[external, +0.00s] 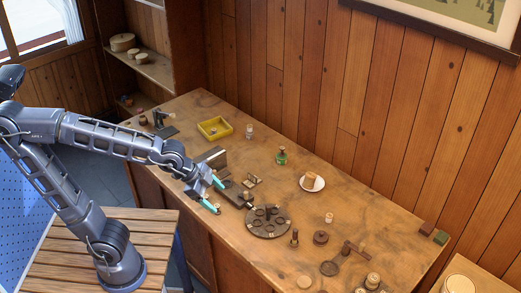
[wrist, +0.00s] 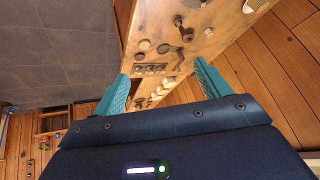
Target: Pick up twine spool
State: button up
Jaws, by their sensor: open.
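My gripper (external: 214,194) is open and empty, held in the air at the near long edge of the wooden workbench (external: 315,160). Its two teal fingers stand apart in the wrist view (wrist: 163,82). Several spool-like turned pieces stand at the right of the bench: a small pale one (external: 329,218), a dark brown one (external: 321,237) and a tan-topped one (external: 372,281) at the near edge. I cannot tell which of these is the twine spool. All are well to the right of my gripper, and none is between the fingers.
A dark round holder (external: 268,221) with small parts stands right of my gripper. A dark magnifier-like tool (external: 330,268) lies at the right. The bench's back middle is mostly clear.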

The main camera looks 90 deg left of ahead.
jog(key=w+a+f+m+t+y, duration=0.2)
jog(key=w+a+f+m, duration=0.1)
jog(key=w+a, duration=1)
jog(key=m+t+y, duration=0.4)
jog(key=m+t, duration=0.4)
jog(key=m, duration=1.5)
send_over(307, 175)
notch_tip(307, 175, down, 21)
jog(key=shift+r, duration=0.1)
jog(key=shift+w+f+m+h, duration=0.15)
jog(key=shift+f+m+h, duration=0.6)
jog(key=shift+m, duration=0.35)
jog(key=shift+f, duration=1.5)
notch_tip(307, 175, down, 4)
jog(key=shift+r, duration=0.15)
jog(key=shift+x, duration=1.05)
jog(key=shift+w+a, duration=0.15)
jog(key=shift+w, duration=0.3)
jog(key=shift+c, duration=0.3)
jog(key=c, duration=1.1)
